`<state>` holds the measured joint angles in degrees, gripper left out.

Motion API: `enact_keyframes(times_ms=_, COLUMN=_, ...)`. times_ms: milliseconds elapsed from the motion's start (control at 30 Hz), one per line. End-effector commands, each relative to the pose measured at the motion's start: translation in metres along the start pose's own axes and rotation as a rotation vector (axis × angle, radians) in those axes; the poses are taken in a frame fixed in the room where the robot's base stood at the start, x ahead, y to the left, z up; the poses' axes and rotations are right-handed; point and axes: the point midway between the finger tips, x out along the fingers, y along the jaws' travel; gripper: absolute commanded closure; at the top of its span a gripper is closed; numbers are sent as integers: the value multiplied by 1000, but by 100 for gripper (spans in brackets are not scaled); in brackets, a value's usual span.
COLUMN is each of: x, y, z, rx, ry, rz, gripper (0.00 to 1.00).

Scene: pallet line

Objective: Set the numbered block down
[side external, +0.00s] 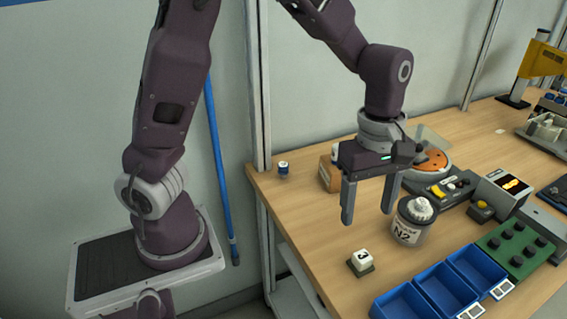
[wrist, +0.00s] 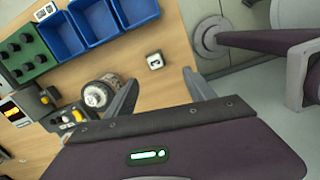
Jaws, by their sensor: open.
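The numbered block (side external: 361,259) is a small white cube with a dark figure on its top. It sits upright on a small dark green base on the wooden table. It also shows in the wrist view (wrist: 155,61), just beyond my fingertips and between their lines. My gripper (side external: 368,217) is open and empty, its two fingers pointing down. It hangs above the table, up and back from the block and apart from it. In the wrist view my fingers (wrist: 161,76) are spread wide with nothing between them.
A jar marked N2 (side external: 409,222) stands close to the right of my gripper. Several blue bins (side external: 405,303) line the front edge beside a green knobbed panel (side external: 515,246). A small blue-and-white item (side external: 283,169) stands near the left edge. The table (side external: 310,220) left of the block is clear.

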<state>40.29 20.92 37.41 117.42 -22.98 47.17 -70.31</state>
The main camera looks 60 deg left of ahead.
Motion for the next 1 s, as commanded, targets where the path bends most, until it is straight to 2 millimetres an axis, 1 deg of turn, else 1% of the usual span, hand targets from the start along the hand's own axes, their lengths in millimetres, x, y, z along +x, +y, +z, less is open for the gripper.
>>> enact_keyframes(times_ms=33, x=-25, y=-13, z=-4, rx=103, ry=-52, rz=38, gripper=37)
enact_keyframes(times_ms=67, x=-40, y=-24, z=-6, rx=194, ry=-75, rz=67, gripper=37)
enact_keyframes(times_ms=100, x=-60, y=-41, z=-9, rx=329, ry=-93, rz=114, gripper=37)
enact_keyframes(times_ms=167, x=-86, y=-69, z=-14, rx=545, ry=-80, rz=194, gripper=37)
enact_keyframes(times_ms=200, x=-100, y=-89, z=-18, rx=692, ry=-43, rz=246, gripper=37)
enact_keyframes(times_ms=267, x=-114, y=-118, z=-24, rx=902, ry=50, rz=306, gripper=37)
enact_keyframes(times_ms=300, x=-120, y=-135, z=-28, rx=1025, ry=127, rz=329, gripper=37)
enact_keyframes(times_ms=400, x=-122, y=-166, z=-36, rx=1255, ry=309, rz=325, gripper=37)
enact_keyframes(times_ms=500, x=-120, y=-181, z=-41, rx=1373, ry=422, rz=295, gripper=37)
enact_keyframes(times_ms=567, x=-119, y=-184, z=-42, rx=1403, ry=448, rz=284, gripper=37)
enact_keyframes(times_ms=1000, x=-119, y=-184, z=-42, rx=1410, ry=450, rz=283, gripper=37)
